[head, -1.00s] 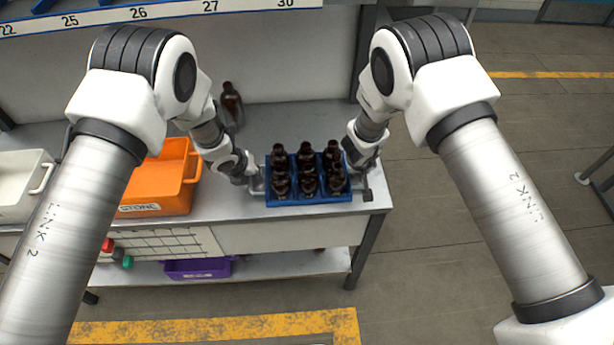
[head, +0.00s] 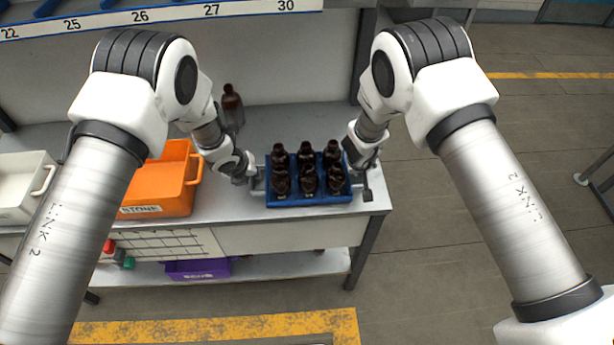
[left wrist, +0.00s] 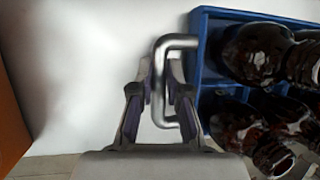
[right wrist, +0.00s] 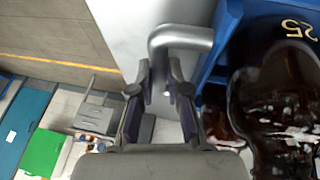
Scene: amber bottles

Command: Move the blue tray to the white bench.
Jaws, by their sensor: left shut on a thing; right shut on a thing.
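The blue tray (head: 310,198) holds several dark amber bottles (head: 306,168) in its compartments. It is at the front right of the grey bench top in the head view. My left gripper (head: 255,182) is shut on the tray's left metal handle, which shows between its fingers in the left wrist view (left wrist: 162,85). My right gripper (head: 362,178) is shut on the tray's right handle, seen in the right wrist view (right wrist: 175,40). The tray looks level. I cannot tell whether its bottom touches the bench.
An orange bin (head: 165,190) stands left of the tray, with a white bin (head: 22,190) further left. A lone amber bottle (head: 232,105) stands behind my left gripper. A purple bin (head: 198,268) is on the lower shelf. Open floor (head: 440,250) lies right of the bench.

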